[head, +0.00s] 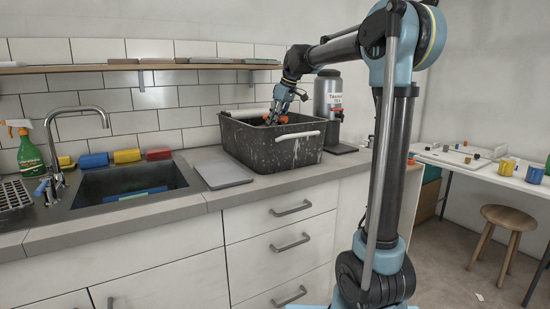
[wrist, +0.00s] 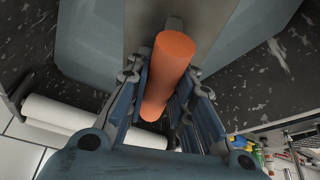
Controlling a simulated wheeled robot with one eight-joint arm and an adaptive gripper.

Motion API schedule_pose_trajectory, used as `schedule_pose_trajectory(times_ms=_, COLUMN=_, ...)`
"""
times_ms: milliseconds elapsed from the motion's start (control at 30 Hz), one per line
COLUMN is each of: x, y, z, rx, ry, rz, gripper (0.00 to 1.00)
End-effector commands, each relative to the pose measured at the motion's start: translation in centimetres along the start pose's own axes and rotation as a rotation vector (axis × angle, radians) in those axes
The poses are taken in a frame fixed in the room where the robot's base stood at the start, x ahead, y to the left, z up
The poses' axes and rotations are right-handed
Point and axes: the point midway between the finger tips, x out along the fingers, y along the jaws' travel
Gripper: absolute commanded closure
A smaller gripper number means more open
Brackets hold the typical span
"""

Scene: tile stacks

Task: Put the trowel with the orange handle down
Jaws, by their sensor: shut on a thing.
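In the wrist view, my gripper (wrist: 165,110) is shut on the orange handle of the trowel (wrist: 170,70). The handle stands out between the two blue fingers, with a small part of grey metal past its far end. In the head view, my gripper (head: 277,112) is at the top of the black speckled tub (head: 287,152) on the counter, toward its back. A bit of orange (head: 268,117) shows at the fingers. The tub's near wall hides its inside, so I cannot tell whether the trowel touches the bottom.
A grey tile (head: 222,174) lies on the counter left of the tub. The sink (head: 125,184) is farther left, with sponges behind it. A shelf (head: 100,67) with tiles runs above. The tub has white handles.

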Motion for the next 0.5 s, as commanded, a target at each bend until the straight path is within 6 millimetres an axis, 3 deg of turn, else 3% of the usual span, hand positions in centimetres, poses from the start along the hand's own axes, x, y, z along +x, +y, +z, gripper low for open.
schedule_pose_trajectory(times_ms=500, x=6.5, y=-0.1, z=2.9, rx=0.003, ry=0.0, rz=0.001, gripper=1.0)
